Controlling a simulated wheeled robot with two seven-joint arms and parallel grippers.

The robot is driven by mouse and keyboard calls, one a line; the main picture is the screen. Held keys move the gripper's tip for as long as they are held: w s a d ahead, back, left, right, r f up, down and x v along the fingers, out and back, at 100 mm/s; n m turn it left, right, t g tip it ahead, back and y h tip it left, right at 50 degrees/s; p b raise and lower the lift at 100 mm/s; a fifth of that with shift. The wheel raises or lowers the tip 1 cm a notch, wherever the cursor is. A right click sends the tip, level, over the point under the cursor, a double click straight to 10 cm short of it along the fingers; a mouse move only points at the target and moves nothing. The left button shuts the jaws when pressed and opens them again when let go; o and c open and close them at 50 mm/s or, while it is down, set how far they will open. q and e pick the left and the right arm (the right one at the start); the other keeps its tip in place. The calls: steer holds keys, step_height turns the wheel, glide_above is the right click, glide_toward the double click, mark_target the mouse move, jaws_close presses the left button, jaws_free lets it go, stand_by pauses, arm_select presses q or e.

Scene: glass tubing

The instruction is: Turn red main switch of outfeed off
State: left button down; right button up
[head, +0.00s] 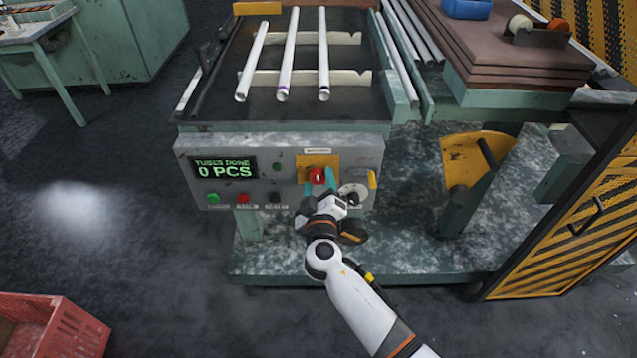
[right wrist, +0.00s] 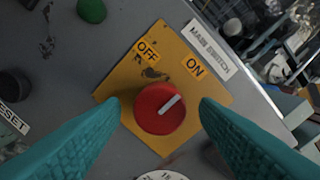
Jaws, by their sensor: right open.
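The red main switch (head: 317,175) is a round knob on a yellow plate at the front of the grey control panel (head: 365,150). In the right wrist view, the red knob (right wrist: 152,119) has a white mark pointing to the upper right, toward the ON label (right wrist: 194,66). The OFF label (right wrist: 146,49) is at the upper left. My right gripper (head: 319,187) is at the switch. In the right wrist view its teal fingers (right wrist: 160,108) are open, one on each side of the knob, with a visible gap to it. My left gripper is not in view.
A green display (head: 224,168) reads "TUBES DONE 0 PCS". Green, red and dark buttons are below it, and a white dial (head: 352,193) is right of the switch. Glass tubes (head: 285,55) lie on the table above. A yellow-black door (head: 575,215) stands at the right.

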steer(key=shift+w, duration=0.15)
steer(key=shift+c, duration=0.6)
steer(key=c, duration=0.9)
